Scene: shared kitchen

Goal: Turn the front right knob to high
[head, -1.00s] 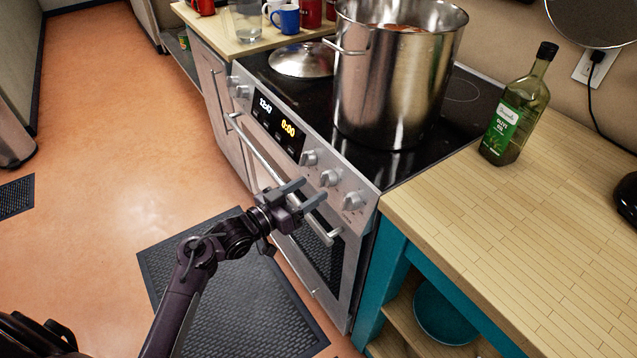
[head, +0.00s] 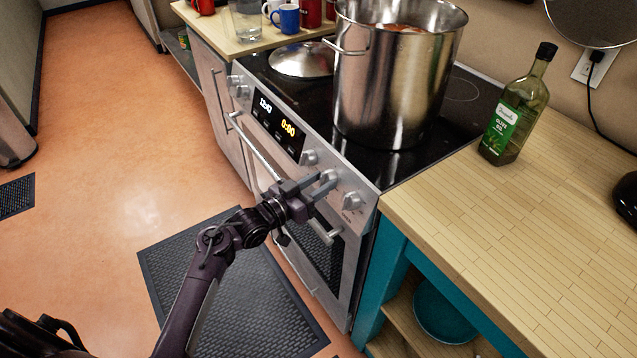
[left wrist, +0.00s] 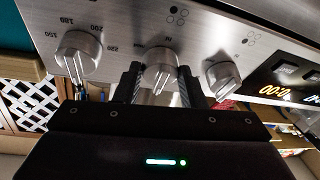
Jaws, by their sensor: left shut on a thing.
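The stove's slanted front panel carries several knobs. Right of the clock display in the head view are an upper knob (head: 310,157), a middle knob (head: 329,175) and a lower knob (head: 352,201). My left gripper (head: 325,183) is at the middle knob, which it partly hides. In the left wrist view, seen reversed, its two dark fingers are shut on either side of this middle knob (left wrist: 160,68). The knob with temperature numbers (left wrist: 78,55) is to the left and another knob (left wrist: 222,78) is to the right, both outside the fingers. My right gripper is not in view.
A large steel pot (head: 395,80) and a lid (head: 302,59) sit on the black cooktop. The oven handle (head: 262,155) runs just below the panel. An olive oil bottle (head: 516,112) stands on the right counter (head: 520,240). A dark mat (head: 235,300) lies on the floor.

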